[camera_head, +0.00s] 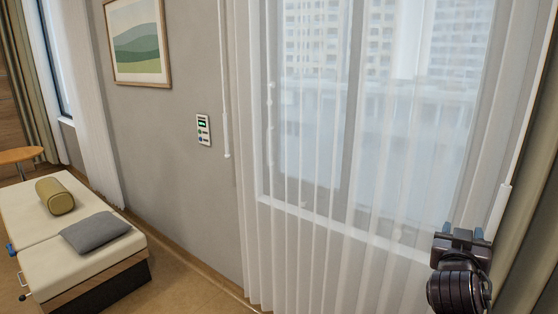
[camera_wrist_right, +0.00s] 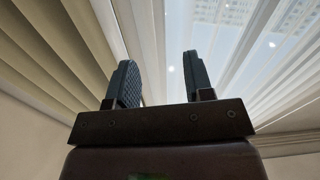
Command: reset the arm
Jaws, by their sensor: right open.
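My right gripper (camera_head: 463,231) is at the lower right of the head view, raised in front of the sheer white curtain (camera_head: 340,240). In the right wrist view, the two dark fingers of my right gripper (camera_wrist_right: 160,78) stand apart with nothing between them. It is open and empty, pointing up toward the curtains and window. I cannot tell from these views whether it touches the curtain. My left gripper is in neither view.
A curtain wand (camera_head: 500,210) hangs close beside the right gripper. A window (camera_head: 370,110) is behind the sheer curtain. A wall panel (camera_head: 203,130) and a framed picture (camera_head: 138,42) are on the grey wall. A bed (camera_head: 40,214) with a bolster (camera_head: 55,197) and grey cushion (camera_head: 95,233) stands lower left.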

